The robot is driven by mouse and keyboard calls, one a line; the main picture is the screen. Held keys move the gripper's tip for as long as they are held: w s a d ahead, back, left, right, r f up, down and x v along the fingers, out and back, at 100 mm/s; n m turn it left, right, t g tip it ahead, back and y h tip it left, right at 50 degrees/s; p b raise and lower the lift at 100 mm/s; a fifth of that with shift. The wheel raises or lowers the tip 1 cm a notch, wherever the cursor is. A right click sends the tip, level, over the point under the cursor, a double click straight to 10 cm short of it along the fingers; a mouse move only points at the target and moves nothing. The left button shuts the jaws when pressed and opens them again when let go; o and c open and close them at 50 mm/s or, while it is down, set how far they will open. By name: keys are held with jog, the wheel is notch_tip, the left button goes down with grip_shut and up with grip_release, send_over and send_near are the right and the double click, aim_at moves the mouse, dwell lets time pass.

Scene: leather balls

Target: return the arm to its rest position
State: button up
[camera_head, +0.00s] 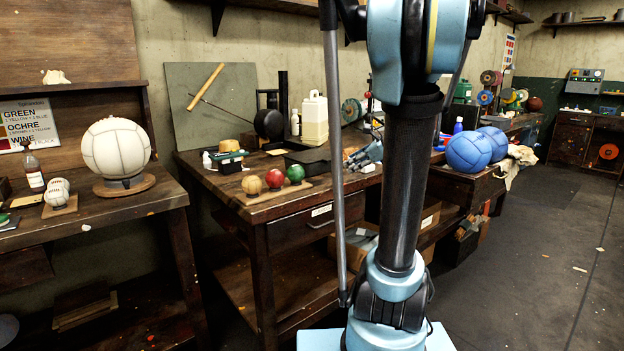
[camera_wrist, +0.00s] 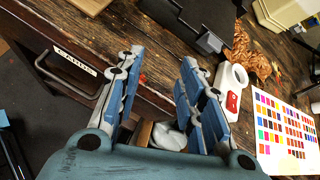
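My arm (camera_head: 408,170) rises upright through the middle of the head view and hides part of the bench behind it. My gripper (camera_head: 364,155) shows partly beside the arm, over the front of the middle bench. In the wrist view my gripper (camera_wrist: 158,82) has its two blue fingers spread apart, with no object held between the tips. Bare wooden bench top and its front edge lie beyond the fingers.
The middle bench (camera_head: 222,178) carries three small balls, brown, red and green (camera_head: 295,173), and a white jug (camera_head: 314,118). A labelled drawer (camera_wrist: 75,68) and colour chart (camera_wrist: 285,135) show near my gripper. Blue balls (camera_head: 468,151) sit right.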

jog(key=s+a+f+n+g+h, duration=0.25)
jog(key=s+f+n, duration=0.3)
jog(key=s, duration=0.35)
jog(key=s+a+f+n+g+h, duration=0.1)
jog(key=s+a+f+n+g, duration=0.2)
jog(key=s+n, duration=0.45)
jog(key=s+d+f+n+h, duration=0.2)
jog(key=s+f+n, duration=0.3)
jog(key=s, duration=0.2)
jog(key=s+d+f+n+h, duration=0.2)
jog(key=s+f+n, duration=0.3)
jog(key=s+n, duration=0.1)
jog(key=shift+s+d+f+g, duration=0.25)
jog(key=shift+s+d+g, duration=0.1)
jog(key=shift+s, duration=0.5)
